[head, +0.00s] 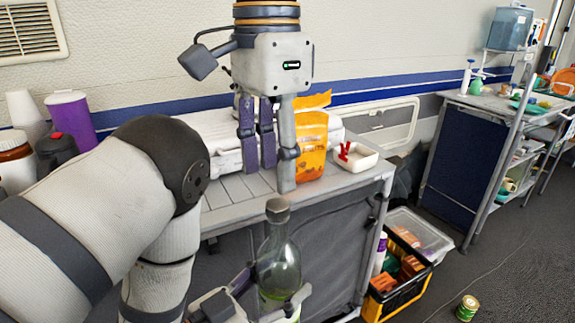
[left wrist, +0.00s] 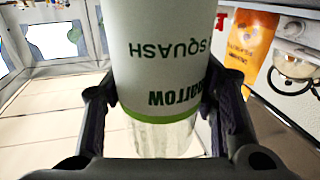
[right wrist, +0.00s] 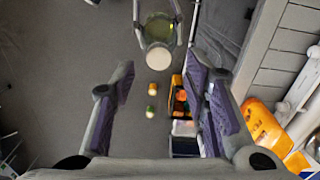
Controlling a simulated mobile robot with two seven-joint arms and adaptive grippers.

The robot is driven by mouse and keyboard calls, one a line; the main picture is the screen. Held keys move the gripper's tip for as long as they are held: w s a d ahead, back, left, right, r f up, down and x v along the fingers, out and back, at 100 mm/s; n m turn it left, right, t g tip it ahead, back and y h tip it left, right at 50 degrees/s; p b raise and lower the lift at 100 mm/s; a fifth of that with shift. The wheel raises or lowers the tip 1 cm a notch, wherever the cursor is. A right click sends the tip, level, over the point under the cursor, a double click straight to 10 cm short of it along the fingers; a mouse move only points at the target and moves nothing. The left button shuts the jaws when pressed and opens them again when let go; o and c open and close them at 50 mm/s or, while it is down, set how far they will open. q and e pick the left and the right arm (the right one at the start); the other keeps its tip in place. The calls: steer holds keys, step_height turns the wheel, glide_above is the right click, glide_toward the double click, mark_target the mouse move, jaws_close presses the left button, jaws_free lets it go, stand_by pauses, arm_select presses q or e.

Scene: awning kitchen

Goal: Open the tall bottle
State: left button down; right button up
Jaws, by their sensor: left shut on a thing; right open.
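My right gripper (head: 268,170) points down above the counter, behind and above the bottle, open and empty. In the right wrist view the bottle's round top (right wrist: 159,58) shows beyond the open fingers, apart from them.
The counter (head: 350,182) holds an orange bag (head: 311,145) close to the right gripper, and a white dish (head: 354,157) with a red item. Cups and jars (head: 70,115) stand at the left. A black and yellow crate (head: 398,277) and a can (head: 467,307) are on the floor.

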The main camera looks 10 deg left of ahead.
mark_target(278, 204)
steer(key=m, duration=0.1)
steer(key=r+m, duration=0.1)
steer(key=m, duration=0.1)
steer(key=r+m, duration=0.1)
steer(key=m, duration=0.1)
steer(key=shift+w+d+r, duration=0.2)
steer(key=shift+d+r, duration=0.05)
steer(key=shift+f+m, duration=0.25)
steer(key=shift+m, duration=0.05)
step_height(278, 204, down, 7)
steer(key=shift+s+f, duration=0.1)
jaws_close()
steer(key=n, duration=0.6)
steer(key=shift+n, duration=0.4)
steer(key=shift+o, duration=0.3)
jaws_free()
